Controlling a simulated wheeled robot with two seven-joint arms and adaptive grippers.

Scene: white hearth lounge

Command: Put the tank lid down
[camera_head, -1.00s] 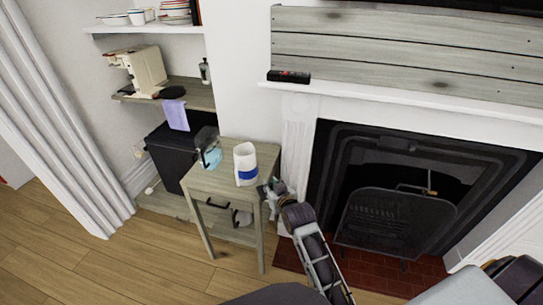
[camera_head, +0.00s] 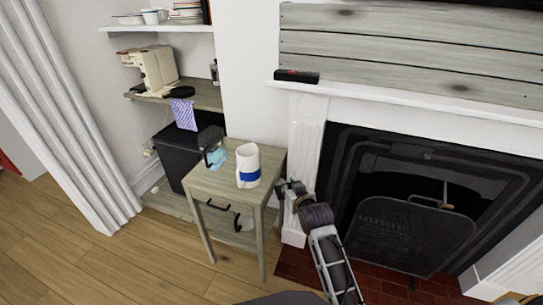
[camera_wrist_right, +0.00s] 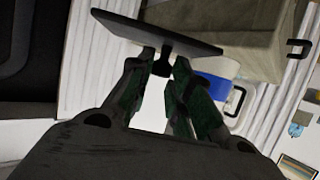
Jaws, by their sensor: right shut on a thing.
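My right gripper (camera_head: 289,190) is beside the right edge of a small wooden side table (camera_head: 233,187). In the right wrist view the gripper (camera_wrist_right: 162,66) is shut on the short knob of a dark, flat plate, which I take as the tank lid (camera_wrist_right: 158,31). The plate is clear of the fingers beyond the knob. In the head view I cannot make out the lid clearly at the gripper. A white jug with a blue band (camera_head: 248,168) stands on the table; its blue band also shows in the right wrist view. My left gripper is not in view.
A light blue item (camera_head: 216,158) with a dark part beside it is at the table's back left. A cream machine (camera_head: 158,68) stands on the shelf behind. The fireplace (camera_head: 415,210) is to the right. The tabletop's front is bare.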

